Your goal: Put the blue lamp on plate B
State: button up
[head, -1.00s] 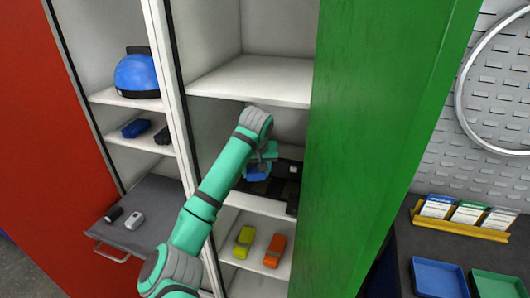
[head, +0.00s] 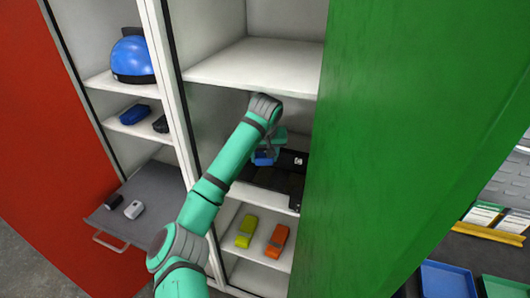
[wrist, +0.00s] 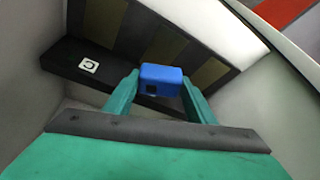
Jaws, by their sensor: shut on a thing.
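The blue lamp (head: 265,157) is a small blue block, held between the fingertips of my gripper (head: 268,148) inside the open cabinet. In the wrist view my gripper (wrist: 160,85) is shut on the lamp (wrist: 161,75), which has a dark square on its near face. A black rack (head: 291,186) lies on the shelf below and behind it. In the wrist view the rack (wrist: 62,58) has several dull yellowish plates (wrist: 162,45) and a white label that seems to read C (wrist: 88,65). I cannot make out which plate is B. The lamp appears apart from the rack.
A yellow lamp (head: 246,231) and an orange lamp (head: 277,240) stand on the lower shelf. The green door (head: 400,140) stands open close on the right. A divider (head: 165,80) is at left; beyond it are a blue helmet (head: 132,58) and a grey pulled-out tray (head: 150,225).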

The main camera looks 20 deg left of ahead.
aim_at(264, 165)
jog(key=shift+f, duration=2.45)
jog(key=shift+f, duration=0.5)
jog(key=o, duration=1.3)
jog(key=shift+c, duration=0.2)
